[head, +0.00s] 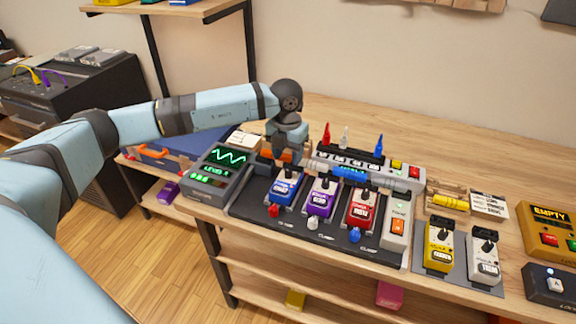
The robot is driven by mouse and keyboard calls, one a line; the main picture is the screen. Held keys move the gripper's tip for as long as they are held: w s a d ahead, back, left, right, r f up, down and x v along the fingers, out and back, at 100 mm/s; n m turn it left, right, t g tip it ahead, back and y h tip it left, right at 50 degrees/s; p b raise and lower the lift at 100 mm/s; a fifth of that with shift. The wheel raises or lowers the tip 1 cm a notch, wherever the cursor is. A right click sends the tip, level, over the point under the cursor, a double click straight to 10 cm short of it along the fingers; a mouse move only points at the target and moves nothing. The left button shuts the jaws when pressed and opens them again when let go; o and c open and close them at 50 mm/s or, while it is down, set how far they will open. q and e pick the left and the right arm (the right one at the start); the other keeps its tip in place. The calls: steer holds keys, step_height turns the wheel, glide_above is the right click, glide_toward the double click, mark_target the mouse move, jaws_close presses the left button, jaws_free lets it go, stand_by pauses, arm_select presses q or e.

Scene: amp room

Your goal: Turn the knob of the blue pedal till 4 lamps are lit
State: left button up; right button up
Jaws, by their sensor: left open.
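The blue pedal (284,194) stands at the left end of a dark pedal board (338,236), with a black knob (287,174) on its top. My left gripper (287,154) points down just above and behind the blue pedal. It is open, and I cannot tell whether its fingers touch the knob. The meter box (217,172) left of the board shows a green wave, a "LEVEL" readout and a row of small green lamps (201,178). Some lamps are lit, but the exact number is too small to read. My right gripper is not in view.
A purple pedal (320,200) and a red pedal (360,211) stand close to the right of the blue one. A power strip (398,219) and a rack with coloured plugs (350,156) are nearby. Yellow (439,247) and white (484,257) pedals stand further right.

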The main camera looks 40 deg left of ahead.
mark_target(287, 171)
arm_select(q)
step_height(287, 171, up, 8)
steer(key=shift+r, duration=0.2)
steer(key=shift+s+a+f, duration=0.1)
stand_by(0.5)
